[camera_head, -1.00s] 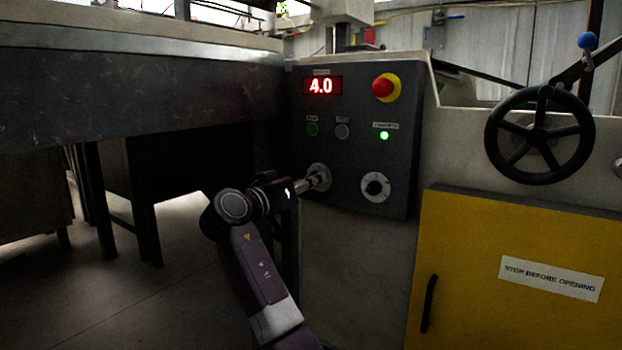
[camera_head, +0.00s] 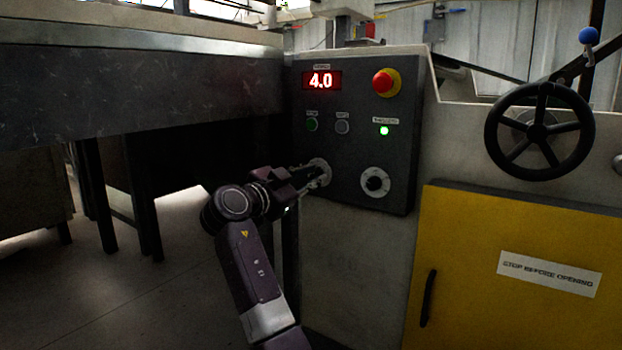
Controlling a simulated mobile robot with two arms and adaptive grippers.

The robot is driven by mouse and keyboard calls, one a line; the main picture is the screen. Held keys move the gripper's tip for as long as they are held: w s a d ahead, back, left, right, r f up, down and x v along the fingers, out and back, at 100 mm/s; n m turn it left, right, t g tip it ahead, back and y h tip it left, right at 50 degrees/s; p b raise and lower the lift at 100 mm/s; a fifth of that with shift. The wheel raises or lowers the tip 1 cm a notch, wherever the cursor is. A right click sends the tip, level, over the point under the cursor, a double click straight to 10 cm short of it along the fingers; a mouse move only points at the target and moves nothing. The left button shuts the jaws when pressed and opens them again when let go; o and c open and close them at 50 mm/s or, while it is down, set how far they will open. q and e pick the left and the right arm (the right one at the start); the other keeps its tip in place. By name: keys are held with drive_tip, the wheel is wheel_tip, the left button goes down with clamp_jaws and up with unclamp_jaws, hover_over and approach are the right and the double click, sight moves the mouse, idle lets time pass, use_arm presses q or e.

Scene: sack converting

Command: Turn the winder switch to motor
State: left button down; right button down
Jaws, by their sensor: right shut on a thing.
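A dark control panel (camera_head: 352,130) carries two rotary switches on round light plates along its lower part. The left rotary switch (camera_head: 321,163) is partly covered by my right gripper (camera_head: 319,176), which is shut on its knob. The hidden knob's pointing direction cannot be read. I cannot read switch position labels. My left gripper is not in view.
Above the switches are a red display (camera_head: 321,80) reading 4.0, a red emergency button (camera_head: 386,82), a green button (camera_head: 312,125), a grey button (camera_head: 342,127) and a lit green lamp (camera_head: 384,131). A black handwheel (camera_head: 540,178) and yellow door (camera_head: 470,300) lie right.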

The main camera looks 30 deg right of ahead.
drive_tip(key=shift+f+m, duration=0.15)
drive_tip(key=shift+m, duration=1.05)
drive_tip(key=shift+b, duration=0.3)
drive_tip(key=c, duration=2.1)
unclamp_jaws()
drive_tip(key=v, duration=1.2)
